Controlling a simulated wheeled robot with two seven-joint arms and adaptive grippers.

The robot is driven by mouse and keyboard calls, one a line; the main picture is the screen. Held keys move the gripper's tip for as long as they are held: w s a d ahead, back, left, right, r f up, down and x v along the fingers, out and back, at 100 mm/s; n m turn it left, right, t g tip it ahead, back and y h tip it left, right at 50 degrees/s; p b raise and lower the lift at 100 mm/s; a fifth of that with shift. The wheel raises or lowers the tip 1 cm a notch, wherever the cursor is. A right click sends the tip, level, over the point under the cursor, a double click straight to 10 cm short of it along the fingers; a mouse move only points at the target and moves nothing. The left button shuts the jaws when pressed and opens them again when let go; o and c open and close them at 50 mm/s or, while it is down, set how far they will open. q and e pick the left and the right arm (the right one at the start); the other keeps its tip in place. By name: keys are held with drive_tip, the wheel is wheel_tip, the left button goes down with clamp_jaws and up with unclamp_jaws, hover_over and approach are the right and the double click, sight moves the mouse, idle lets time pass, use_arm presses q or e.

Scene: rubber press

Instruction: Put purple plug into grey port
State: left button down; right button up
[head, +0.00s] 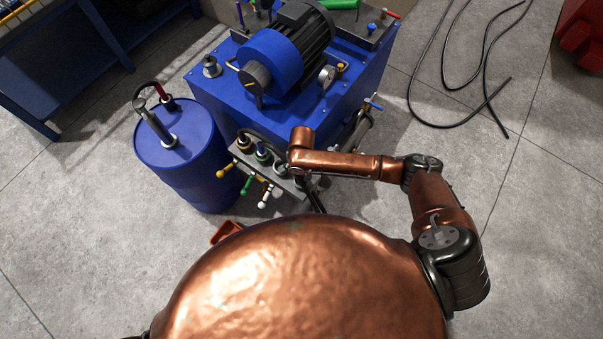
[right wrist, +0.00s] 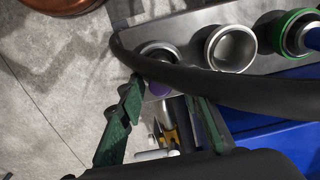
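In the right wrist view a small purple patch (right wrist: 158,88), seemingly part of the purple plug, shows just below a thick black hose. Behind it is a metal port ring (right wrist: 158,49), partly covered by the hose; I cannot tell if the plug sits in it. An empty-looking grey port (right wrist: 230,48) is to its right. My right gripper (right wrist: 163,97) is open, its dark green fingers apart on either side of the purple patch, with no clear contact. In the head view my copper arm covers much of the gripper and the plug. My left gripper is not in view.
A green-ringed port (right wrist: 298,34) is on the same metal bracket. The black hose (right wrist: 225,84) crosses in front of the ports. Coloured valve handles (head: 243,187) hang below the bracket. A blue drum (head: 187,150) stands left, beside the blue press unit (head: 350,95).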

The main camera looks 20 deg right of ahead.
drive_tip(key=shift+r, duration=0.1)
drive_tip(key=shift+r, duration=0.25)
wheel_tip(320, 180, up, 12)
drive_tip(key=p, duration=0.3)
idle(0.6)
